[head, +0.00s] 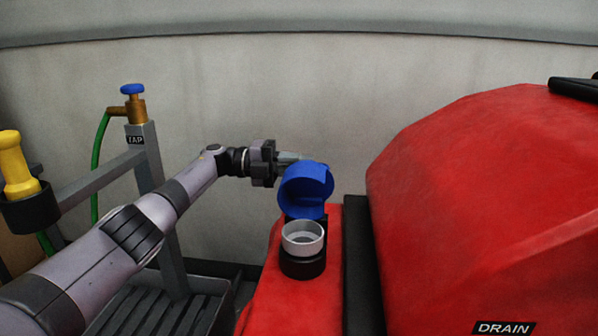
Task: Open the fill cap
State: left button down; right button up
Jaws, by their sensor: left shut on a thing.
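The blue fill cap (306,188) is hinged up and stands tilted back behind the filler neck. The neck has a white ring (302,238) and a black collar (302,267), and its mouth is uncovered. It sits on the red tank of the scrubber (265,305). My left gripper (290,158) reaches in from the left and is at the upper back edge of the cap, shut on it. The fingertips are partly hidden behind the cap. My right gripper is out of view.
The scrubber's large red body (480,200) with a DRAIN label rises on the right. On the left stand a grey frame with a TAP label (135,139), a blue-handled tap (134,98), a green hose (97,165) and a yellow-handled item (18,165). A slatted grate lies below my arm.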

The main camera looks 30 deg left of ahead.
pick_arm(q)
jog(key=shift+w+a+r, duration=0.1)
jog(key=shift+w+r, duration=0.05)
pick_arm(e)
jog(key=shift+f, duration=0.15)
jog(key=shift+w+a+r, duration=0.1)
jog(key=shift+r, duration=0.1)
pick_arm(q)
jog(key=c, duration=1.1)
grip_release()
jog(key=shift+c, duration=0.2)
jog(key=b+v, duration=0.1)
jog(key=v, duration=0.6)
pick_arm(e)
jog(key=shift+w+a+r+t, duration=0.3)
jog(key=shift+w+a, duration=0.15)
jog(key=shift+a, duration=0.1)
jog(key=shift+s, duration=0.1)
